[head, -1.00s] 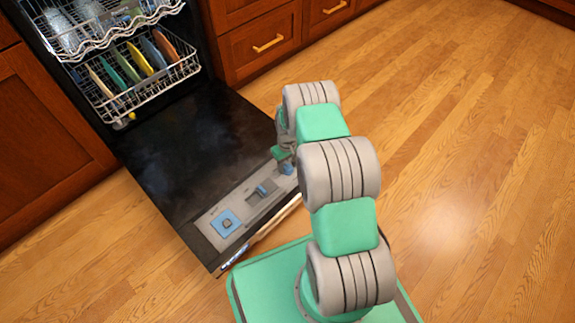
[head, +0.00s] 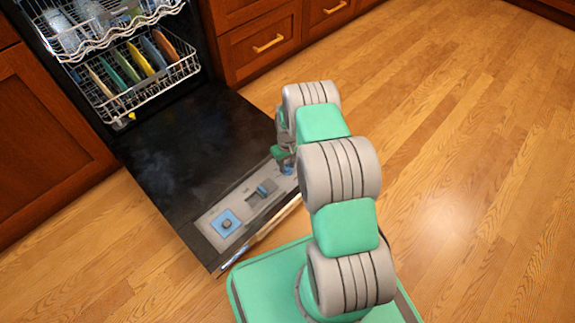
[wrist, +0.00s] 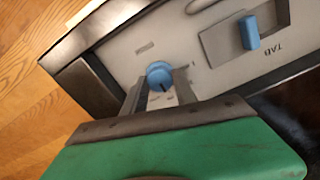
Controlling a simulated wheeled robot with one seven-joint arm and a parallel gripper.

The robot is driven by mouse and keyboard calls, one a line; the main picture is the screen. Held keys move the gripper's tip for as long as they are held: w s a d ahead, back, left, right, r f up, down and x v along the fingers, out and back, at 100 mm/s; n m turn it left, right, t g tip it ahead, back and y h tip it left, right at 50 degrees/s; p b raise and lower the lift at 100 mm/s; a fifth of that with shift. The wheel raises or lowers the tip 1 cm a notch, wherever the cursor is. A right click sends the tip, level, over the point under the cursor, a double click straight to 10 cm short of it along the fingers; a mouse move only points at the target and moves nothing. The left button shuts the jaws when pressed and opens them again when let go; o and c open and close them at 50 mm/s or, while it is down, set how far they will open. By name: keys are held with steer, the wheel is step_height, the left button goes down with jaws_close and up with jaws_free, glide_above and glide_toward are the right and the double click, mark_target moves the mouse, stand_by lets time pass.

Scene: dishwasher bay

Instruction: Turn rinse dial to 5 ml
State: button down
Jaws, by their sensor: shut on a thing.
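The rinse dial (wrist: 159,74) is a round blue knob with a dark pointer line, on the grey panel of the open dishwasher door (head: 185,140). In the wrist view my gripper (wrist: 160,85) has its two fingers on either side of the dial, shut on it. The dial's scale marks are too small or too hidden to read. In the head view my arm covers most of the dial and the gripper.
The panel also carries a blue tab (wrist: 249,33) in a recess marked TAB, and a blue square cover (head: 226,223) with a round dark centre. The rack (head: 150,75) holds several coloured plates. Wooden floor lies clear to the right.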

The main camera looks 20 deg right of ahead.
mark_target(287, 167)
steer(key=m, duration=0.3)
steer(key=shift+m+b, duration=0.3)
steer(key=m, duration=0.3)
steer(key=shift+m, duration=0.4)
steer(key=m, duration=0.4)
steer(key=shift+b, duration=0.4)
steer(key=shift+m, duration=1.8)
steer(key=c, duration=1)
jaws_free()
steer(key=shift+o, duration=0.2)
steer(key=shift+r, duration=0.1)
step_height(287, 167, up, 8)
steer(key=p, duration=0.3)
